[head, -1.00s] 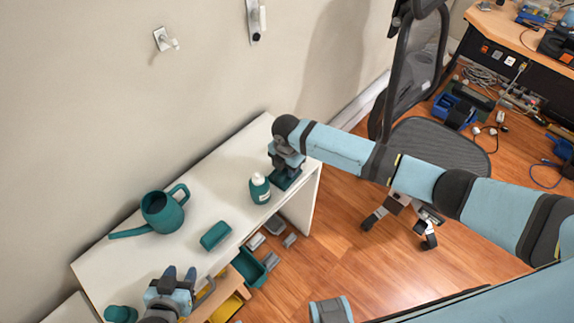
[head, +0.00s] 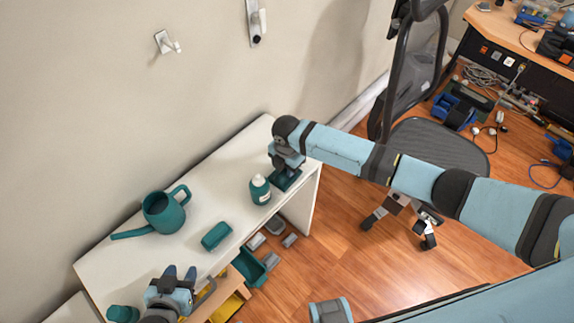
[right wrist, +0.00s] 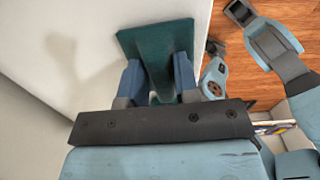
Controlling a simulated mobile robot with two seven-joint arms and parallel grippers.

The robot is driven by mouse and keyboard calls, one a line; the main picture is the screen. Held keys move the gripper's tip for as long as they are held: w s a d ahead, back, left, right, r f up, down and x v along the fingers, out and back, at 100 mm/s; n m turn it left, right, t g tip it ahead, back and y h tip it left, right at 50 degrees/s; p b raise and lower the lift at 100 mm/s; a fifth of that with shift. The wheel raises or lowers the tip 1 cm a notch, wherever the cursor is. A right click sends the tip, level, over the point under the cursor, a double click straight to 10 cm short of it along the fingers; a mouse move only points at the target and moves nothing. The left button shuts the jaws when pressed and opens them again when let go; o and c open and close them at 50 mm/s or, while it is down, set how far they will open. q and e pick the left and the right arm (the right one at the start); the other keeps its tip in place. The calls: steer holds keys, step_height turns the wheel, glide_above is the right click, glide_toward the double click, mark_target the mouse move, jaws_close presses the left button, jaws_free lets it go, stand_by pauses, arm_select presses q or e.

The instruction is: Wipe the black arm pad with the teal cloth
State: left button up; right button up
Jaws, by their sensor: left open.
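The teal cloth (head: 288,180) is at the right end of the white table, under my right gripper (head: 284,166). In the right wrist view the cloth (right wrist: 150,42) spreads flat, with a raised part between the two fingers of my right gripper (right wrist: 160,82), which look closed on it. My left gripper (head: 180,274) is open and empty above the table's near left part. A black mesh office chair (head: 440,140) stands on the floor right of the table, partly behind my right arm. I cannot clearly make out its arm pad.
The white table (head: 225,175) holds a teal watering can (head: 163,212), a teal block (head: 216,236), a white-capped teal bottle (head: 260,190) and a teal cup (head: 122,314). A cluttered desk (head: 510,35) stands at right.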

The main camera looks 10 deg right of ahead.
jaws_close()
step_height(320, 180, up, 5)
steer(key=p, duration=0.5)
steer(key=shift+f, duration=0.1)
steer(key=shift+r+p, duration=0.65)
arm_select(q)
step_height(320, 180, up, 6)
steer(key=shift+a+r, duration=0.15)
steer(key=shift+a, duration=0.05)
steer(key=shift+f, duration=0.25)
arm_select(e)
steer(key=shift+f, duration=0.1)
